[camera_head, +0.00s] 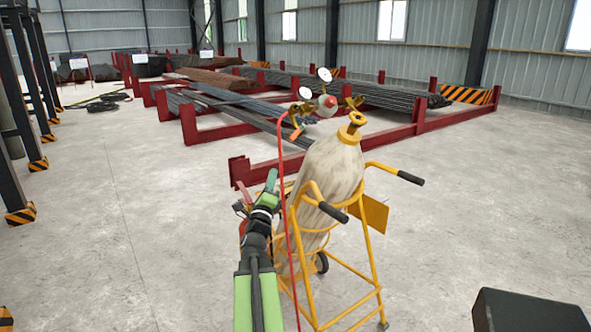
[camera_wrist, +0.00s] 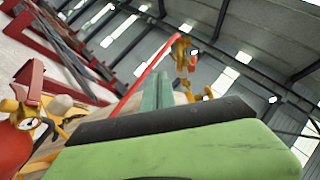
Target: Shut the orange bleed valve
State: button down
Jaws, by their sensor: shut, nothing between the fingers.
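A small orange valve lever (camera_head: 295,134) sits low on the left of the regulator, near the top of the red hose. The regulator (camera_head: 325,104) has two white gauges and is at the head of a worn, pale gas cylinder (camera_head: 330,165) in a yellow cart. My gripper (camera_head: 271,178) is shut and empty, pointing up, left of the cylinder and below the orange lever, apart from it. In the wrist view my gripper (camera_wrist: 165,90) points toward brass-orange fittings (camera_wrist: 183,55) above. Which of these fittings is the bleed valve is too small to tell there.
The red hose (camera_head: 285,200) hangs close beside my gripper. The yellow cart (camera_head: 311,300) has black-gripped handles. A red extinguisher (camera_wrist: 14,140) is at the left in the wrist view. Red racks (camera_head: 240,172) of rebar stand behind.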

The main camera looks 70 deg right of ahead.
aim_at(298, 132)
jog(key=s+d+m+g+h, duration=0.1)
jog(key=s+m+g+h, duration=0.1)
jog(key=s+m+g, duration=0.45)
jog(key=w+d+r+n+t+p, duration=0.1)
jog(key=d+r+p, duration=0.6)
jog(key=d+r, duration=0.1)
jog(key=shift+d+r+t, duration=0.2)
jog(key=shift+r+t, duration=0.05)
jog(key=shift+t, duration=0.1)
